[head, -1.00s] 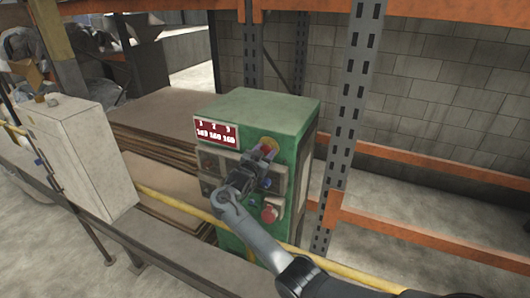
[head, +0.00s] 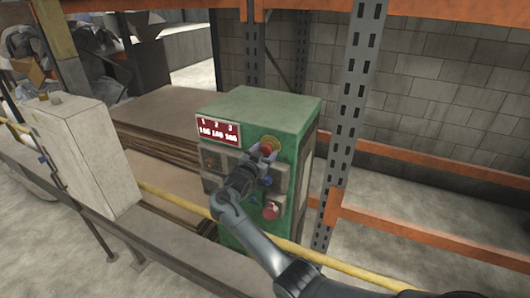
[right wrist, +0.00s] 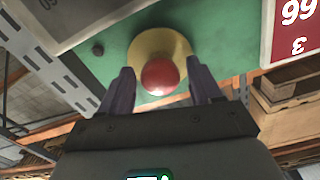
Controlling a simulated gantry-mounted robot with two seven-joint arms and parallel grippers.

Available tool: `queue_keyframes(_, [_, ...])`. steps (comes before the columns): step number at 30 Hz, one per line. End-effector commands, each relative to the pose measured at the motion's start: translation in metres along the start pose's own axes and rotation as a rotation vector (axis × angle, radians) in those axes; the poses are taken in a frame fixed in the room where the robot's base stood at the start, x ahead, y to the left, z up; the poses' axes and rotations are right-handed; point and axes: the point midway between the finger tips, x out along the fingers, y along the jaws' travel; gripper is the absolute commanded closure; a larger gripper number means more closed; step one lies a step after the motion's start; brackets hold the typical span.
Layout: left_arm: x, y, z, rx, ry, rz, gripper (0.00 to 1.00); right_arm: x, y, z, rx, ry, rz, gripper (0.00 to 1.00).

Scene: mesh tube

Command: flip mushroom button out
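The red mushroom button (head: 266,150) sits on a round yellow plate (head: 271,141) on the front of the green cabinet (head: 262,104). In the right wrist view the button (right wrist: 160,77) is a round red dome in front of its yellow plate (right wrist: 158,43). My right gripper (head: 264,160) is at the button. Its two fingers (right wrist: 160,80) stand apart, one on each side of the red dome, with gaps between. The button's stem is hidden behind its head. My left gripper is not in view.
A red display panel (head: 218,130) is on the cabinet's upper left. Another red knob (head: 271,211) sits lower on the front. A yellow rail (head: 163,195) passes in front of the cabinet. A perforated grey post (head: 349,110) stands to the right.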

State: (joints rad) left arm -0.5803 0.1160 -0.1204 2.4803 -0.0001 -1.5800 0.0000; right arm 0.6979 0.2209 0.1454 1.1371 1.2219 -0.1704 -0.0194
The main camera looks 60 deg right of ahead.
Motion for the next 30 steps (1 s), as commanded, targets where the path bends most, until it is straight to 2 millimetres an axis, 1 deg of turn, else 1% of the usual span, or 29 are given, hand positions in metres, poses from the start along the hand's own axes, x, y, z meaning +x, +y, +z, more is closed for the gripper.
queue_keyframes(10, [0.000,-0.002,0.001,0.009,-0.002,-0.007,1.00,-0.001,0.000,0.001,-0.001,-0.001,0.000,0.31])
queue_keyframes(14, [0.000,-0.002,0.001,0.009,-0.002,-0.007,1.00,-0.009,0.000,0.001,0.000,-0.002,-0.002,0.31])
queue_keyframes(17, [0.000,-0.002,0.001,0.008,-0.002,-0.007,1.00,-0.022,0.000,0.002,0.000,-0.003,-0.002,0.31])
queue_keyframes(24, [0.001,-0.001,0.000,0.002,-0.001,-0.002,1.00,-0.063,0.000,0.002,0.001,-0.003,-0.002,0.31])
queue_keyframes(30, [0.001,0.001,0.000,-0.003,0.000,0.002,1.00,-0.092,0.000,0.001,0.001,-0.002,-0.001,0.31])
